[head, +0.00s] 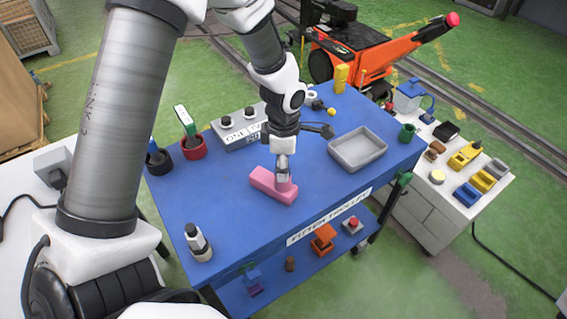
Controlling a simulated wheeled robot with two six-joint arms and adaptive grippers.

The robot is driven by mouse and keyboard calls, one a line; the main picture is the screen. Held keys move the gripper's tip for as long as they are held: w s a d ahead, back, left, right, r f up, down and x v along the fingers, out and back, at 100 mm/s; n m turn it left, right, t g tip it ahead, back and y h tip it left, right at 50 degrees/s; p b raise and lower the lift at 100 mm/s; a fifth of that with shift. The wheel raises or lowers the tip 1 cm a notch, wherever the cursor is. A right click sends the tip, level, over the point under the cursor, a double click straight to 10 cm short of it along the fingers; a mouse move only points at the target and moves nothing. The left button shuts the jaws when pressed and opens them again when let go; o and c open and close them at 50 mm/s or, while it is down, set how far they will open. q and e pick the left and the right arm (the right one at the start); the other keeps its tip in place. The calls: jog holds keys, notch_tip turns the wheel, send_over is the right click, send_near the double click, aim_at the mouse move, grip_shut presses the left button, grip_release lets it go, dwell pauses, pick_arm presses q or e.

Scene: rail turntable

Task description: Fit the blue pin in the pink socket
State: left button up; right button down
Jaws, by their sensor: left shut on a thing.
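The pink socket (264,182) is a long block lying on the blue tabletop (225,225), near its middle. My left gripper (283,176) points down at the right part of the socket, with its fingertips at or just above the raised round part there. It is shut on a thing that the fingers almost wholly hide. From its place this seems to be the blue pin, but I cannot make out its colour or how deep it sits. My right gripper is out of view.
A grey tray (357,162) stands to the right on the table. A grey control box (240,127), a red cup (193,148) and a dark cup (159,162) stand behind left. A black-and-white bottle (198,243) stands front left. The tabletop in front of the socket is clear.

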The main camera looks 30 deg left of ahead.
pick_arm(q)
jog(key=shift+f+b, duration=0.35)
jog(key=shift+f, duration=0.15)
jog(key=o, duration=1.4)
jog(key=shift+c, duration=0.2)
notch_tip(320, 180, up, 12)
